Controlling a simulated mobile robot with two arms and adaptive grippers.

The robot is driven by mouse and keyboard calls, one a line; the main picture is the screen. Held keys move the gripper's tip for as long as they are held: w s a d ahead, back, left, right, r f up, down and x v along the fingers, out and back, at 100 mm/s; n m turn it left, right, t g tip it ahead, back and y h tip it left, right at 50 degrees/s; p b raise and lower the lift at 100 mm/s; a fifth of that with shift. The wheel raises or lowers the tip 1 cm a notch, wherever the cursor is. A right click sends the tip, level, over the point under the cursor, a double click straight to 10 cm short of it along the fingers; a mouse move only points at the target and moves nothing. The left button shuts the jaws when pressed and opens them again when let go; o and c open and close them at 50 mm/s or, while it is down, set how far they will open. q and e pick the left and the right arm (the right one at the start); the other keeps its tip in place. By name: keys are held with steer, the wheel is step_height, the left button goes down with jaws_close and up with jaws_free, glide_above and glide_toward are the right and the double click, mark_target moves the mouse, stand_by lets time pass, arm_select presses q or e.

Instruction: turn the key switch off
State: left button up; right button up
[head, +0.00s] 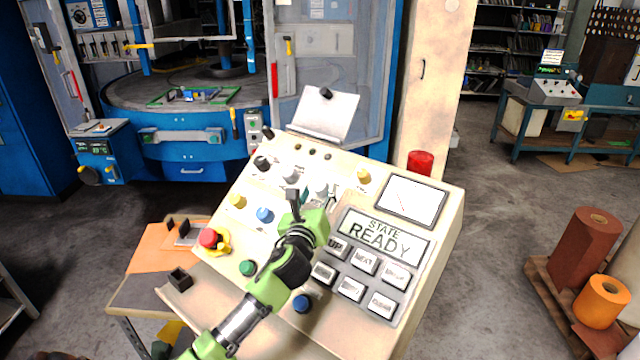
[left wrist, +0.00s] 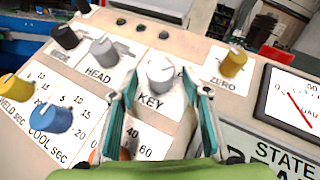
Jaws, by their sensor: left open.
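The key switch (left wrist: 160,74) is a light grey knob on a white plate labelled KEY. In the left wrist view it sits at top middle, its base framed by my fingers. It also shows in the head view (head: 321,188) just beyond my gripper, partly close to the fingers. My left gripper (left wrist: 166,94) is open, with one teal finger on each side of the KEY plate. In the head view the left gripper (head: 312,203) hovers over the sloped panel. I cannot tell whether a finger touches the knob. My right gripper is not in view.
The panel (head: 222,262) carries other close knobs: a grey HEAD knob (left wrist: 104,52), a black MODE knob (left wrist: 66,37), a yellow ZERO knob (left wrist: 233,63) and a blue COOL knob (left wrist: 52,118). A red emergency button (head: 208,237) and STATE READY display (head: 382,237) flank my arm.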

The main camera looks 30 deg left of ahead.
mark_target(319, 190)
arm_select(q)
steer(key=shift+x, duration=0.95)
steer(key=shift+w+a, duration=0.2)
steer(key=shift+w, duration=0.25)
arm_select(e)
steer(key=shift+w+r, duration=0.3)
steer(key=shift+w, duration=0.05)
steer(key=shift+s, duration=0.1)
arm_select(q)
steer(key=shift+c, duration=1)
steer(key=shift+r, duration=0.1)
steer(key=c, duration=0.9)
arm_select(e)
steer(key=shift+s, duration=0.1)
